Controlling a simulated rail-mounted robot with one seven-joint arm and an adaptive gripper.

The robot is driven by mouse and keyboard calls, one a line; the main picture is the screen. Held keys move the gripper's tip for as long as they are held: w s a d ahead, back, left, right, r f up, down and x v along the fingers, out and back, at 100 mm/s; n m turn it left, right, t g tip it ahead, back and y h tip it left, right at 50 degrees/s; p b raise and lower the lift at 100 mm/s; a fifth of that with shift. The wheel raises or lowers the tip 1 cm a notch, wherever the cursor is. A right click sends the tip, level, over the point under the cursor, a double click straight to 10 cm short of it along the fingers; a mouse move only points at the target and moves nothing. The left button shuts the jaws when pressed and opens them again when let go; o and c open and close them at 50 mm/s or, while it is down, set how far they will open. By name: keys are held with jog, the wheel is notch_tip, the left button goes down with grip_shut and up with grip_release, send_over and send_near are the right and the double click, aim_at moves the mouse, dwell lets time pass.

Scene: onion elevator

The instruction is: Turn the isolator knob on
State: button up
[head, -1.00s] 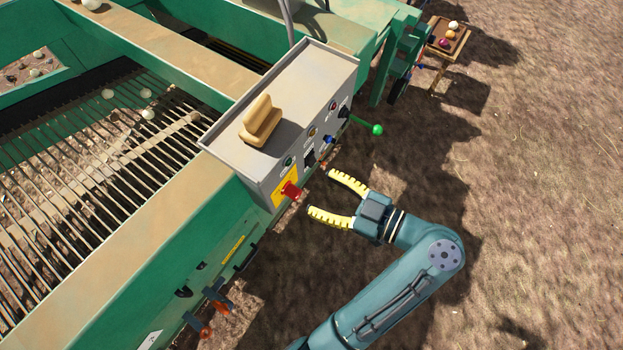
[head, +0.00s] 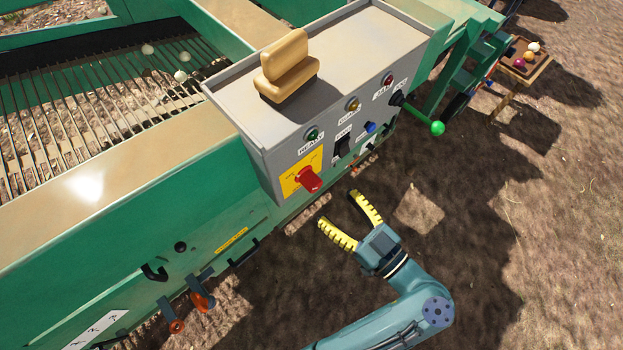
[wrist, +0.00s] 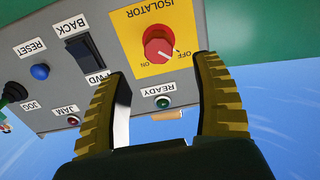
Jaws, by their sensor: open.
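The red isolator knob (head: 308,179) sits on a yellow plate (head: 291,184) at the lower left of the grey control box's front. In the wrist view the knob (wrist: 158,47) shows upside down at the top, and its white mark points towards the OFF label (wrist: 185,56). My gripper (head: 338,209) is open and empty, in front of and a little below the box in the head view, apart from the knob. In the wrist view its yellow ribbed fingers (wrist: 158,75) stand widely apart, with the knob showing between and beyond their tips.
The box (head: 330,60) also carries a black rocker switch (wrist: 88,55), a blue reset button (wrist: 40,71), lamps and a green-tipped jog lever (head: 437,128). Orange-ended levers (head: 199,301) stick out lower left. Open ground lies right.

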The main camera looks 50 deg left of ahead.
aim_at(317, 187)
jog(key=a, duration=0.8)
jog(key=shift+s+a+b, duration=0.2)
jog(key=shift+b, duration=0.2)
jog(key=shift+c, duration=0.3)
grip_shut()
